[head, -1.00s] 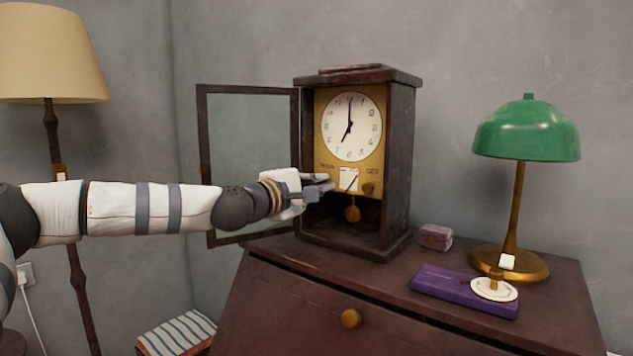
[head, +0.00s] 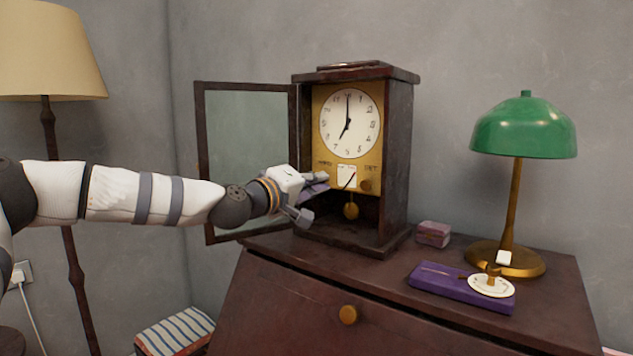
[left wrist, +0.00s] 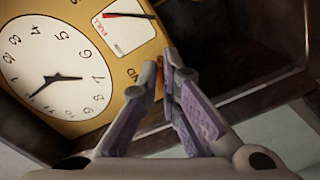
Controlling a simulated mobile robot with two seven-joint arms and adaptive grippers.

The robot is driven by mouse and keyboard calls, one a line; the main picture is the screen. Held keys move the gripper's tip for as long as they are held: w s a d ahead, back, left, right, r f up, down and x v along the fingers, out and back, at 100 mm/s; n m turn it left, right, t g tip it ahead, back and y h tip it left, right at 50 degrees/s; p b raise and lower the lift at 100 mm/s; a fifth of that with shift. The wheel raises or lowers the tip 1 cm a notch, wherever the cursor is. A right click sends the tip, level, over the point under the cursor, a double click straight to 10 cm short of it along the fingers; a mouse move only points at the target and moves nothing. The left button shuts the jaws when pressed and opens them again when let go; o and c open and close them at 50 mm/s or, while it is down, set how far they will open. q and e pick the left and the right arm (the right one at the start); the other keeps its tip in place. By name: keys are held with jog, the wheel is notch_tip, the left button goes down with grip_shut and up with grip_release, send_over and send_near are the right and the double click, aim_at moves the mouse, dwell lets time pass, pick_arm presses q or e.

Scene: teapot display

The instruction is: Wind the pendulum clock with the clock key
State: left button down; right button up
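The pendulum clock (head: 395,150) stands on the dresser with its glass door (head: 245,150) swung open to the left. Its white dial (head: 350,123) and brass pendulum bob (head: 351,211) show. The small indicator (head: 346,176) has a hand; the left wrist view shows this indicator (left wrist: 128,30) with "FULL" in red. My left gripper (head: 322,183) is at the lower left of the brass face, by the wind lettering. My right gripper is not in view.
A floor lamp (head: 50,60) is at left. The dresser front (head: 270,310) is below the clock.

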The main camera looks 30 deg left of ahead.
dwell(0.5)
pick_arm(q)
jog(key=c, duration=1.8)
grip_release()
jog(key=s, duration=0.7)
jog(key=shift+s+a, duration=0.25)
jog(key=shift+a, duration=0.1)
